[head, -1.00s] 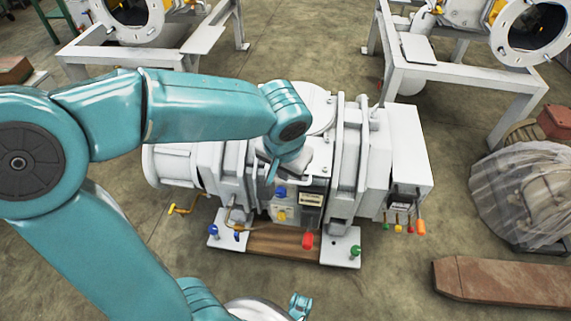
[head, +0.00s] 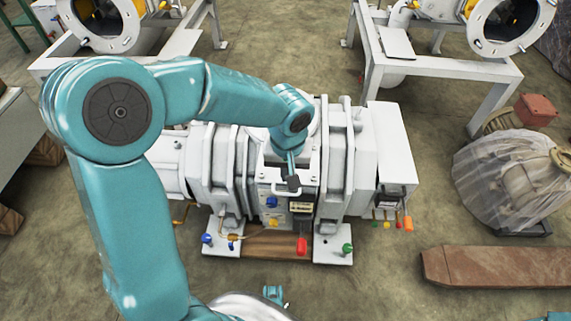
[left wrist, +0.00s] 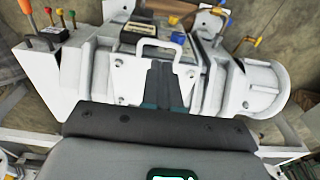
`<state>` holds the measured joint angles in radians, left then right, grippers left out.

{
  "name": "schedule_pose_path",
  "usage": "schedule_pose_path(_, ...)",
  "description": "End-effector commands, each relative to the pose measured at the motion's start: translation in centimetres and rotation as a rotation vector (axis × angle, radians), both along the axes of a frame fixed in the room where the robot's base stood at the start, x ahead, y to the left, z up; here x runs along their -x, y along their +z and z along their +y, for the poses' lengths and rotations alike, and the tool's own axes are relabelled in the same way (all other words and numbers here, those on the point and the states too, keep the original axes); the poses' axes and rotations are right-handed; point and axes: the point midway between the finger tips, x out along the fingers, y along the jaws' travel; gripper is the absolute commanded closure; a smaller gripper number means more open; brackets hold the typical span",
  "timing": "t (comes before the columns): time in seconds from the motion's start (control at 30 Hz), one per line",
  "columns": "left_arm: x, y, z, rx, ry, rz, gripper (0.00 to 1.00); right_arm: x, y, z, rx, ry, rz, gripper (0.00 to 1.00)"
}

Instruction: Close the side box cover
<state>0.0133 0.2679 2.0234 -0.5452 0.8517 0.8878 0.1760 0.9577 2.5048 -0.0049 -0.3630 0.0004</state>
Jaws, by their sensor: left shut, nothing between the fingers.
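A white cover panel with a bar handle and small bolts (left wrist: 128,75) fills the middle of the left wrist view. It also shows on the front top of the white vacuum machine in the head view (head: 268,180). I cannot tell whether the cover sits fully flush. My left gripper (head: 293,183) is over the panel, with its fingers together and nothing between them. Its dark fingertips (left wrist: 165,63) lie over the panel just beside the handle (left wrist: 158,48) in the left wrist view. Contact cannot be judged.
The machine's front carries coloured knobs, such as a red one (head: 301,246), and a white box (head: 385,130) stands at its right. A wrapped part (head: 505,180) and a brown beam (head: 490,266) lie to the right. White frames (head: 440,75) stand behind.

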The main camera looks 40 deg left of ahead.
Motion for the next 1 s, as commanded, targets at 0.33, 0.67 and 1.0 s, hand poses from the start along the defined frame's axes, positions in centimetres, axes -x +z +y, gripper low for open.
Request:
schedule_pose_path(0.33,-0.5,-6.4,0.7,0.000,0.003,0.001,1.00,0.0,-2.5,0.0,0.000,0.000,0.000,0.57)
schedule_pose_path(0.67,-0.6,-7.3,0.8,0.000,0.002,-0.001,1.00,0.0,-2.7,0.0,0.000,0.000,0.000,0.57)
schedule_pose_path(1.0,-0.4,-8.6,0.7,0.000,0.002,-0.001,1.00,-0.1,-4.1,-0.1,0.001,-0.004,-0.003,0.57)
